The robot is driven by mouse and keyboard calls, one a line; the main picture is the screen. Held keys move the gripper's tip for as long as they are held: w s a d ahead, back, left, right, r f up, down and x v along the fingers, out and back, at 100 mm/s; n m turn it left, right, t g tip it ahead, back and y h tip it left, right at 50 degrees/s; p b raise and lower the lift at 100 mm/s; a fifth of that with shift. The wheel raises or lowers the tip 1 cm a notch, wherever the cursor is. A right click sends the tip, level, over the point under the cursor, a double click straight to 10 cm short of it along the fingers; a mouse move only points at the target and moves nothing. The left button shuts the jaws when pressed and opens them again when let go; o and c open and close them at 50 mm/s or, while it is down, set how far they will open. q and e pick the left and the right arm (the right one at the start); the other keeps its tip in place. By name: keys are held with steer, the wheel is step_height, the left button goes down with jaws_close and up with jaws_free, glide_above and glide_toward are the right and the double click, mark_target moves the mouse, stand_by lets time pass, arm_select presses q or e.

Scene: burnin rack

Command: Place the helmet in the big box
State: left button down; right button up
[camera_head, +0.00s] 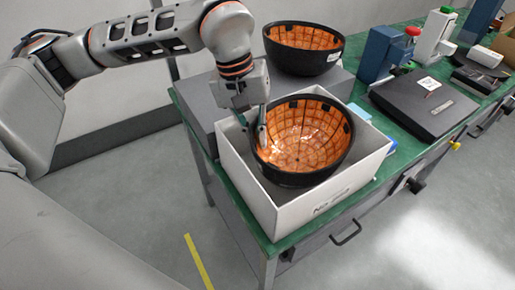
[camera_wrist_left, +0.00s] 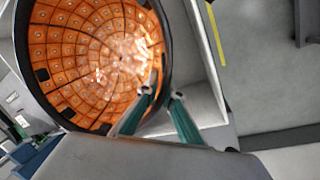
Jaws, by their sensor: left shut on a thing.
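A black bowl-shaped helmet (camera_head: 303,143) with an orange gridded inside sits tilted within the opening of the big white box (camera_head: 325,205). My left gripper (camera_head: 262,142) is shut on the helmet's left rim, one finger inside and one outside. In the left wrist view the helmet (camera_wrist_left: 95,60) fills the upper left, and the fingers (camera_wrist_left: 162,93) straddle its rim above the box (camera_wrist_left: 205,85). Whether the helmet touches the box floor is hidden. My right gripper is not in view.
A second similar helmet (camera_head: 304,40) stands on a grey case behind the box. A black laptop-like case (camera_head: 423,103), a blue device (camera_head: 380,55) and other equipment occupy the green table (camera_head: 270,245) to the right. A floor with a yellow line (camera_head: 199,262) lies in front.

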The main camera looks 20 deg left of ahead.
arm_select(q)
steer(key=x, duration=0.4)
steer(key=shift+s+a+f+b, duration=0.1)
steer(key=shift+s+a+b, duration=0.05)
steer(key=shift+a+b, duration=0.2)
steer(key=c, duration=2.2)
jaws_free()
steer(key=shift+f, duration=0.15)
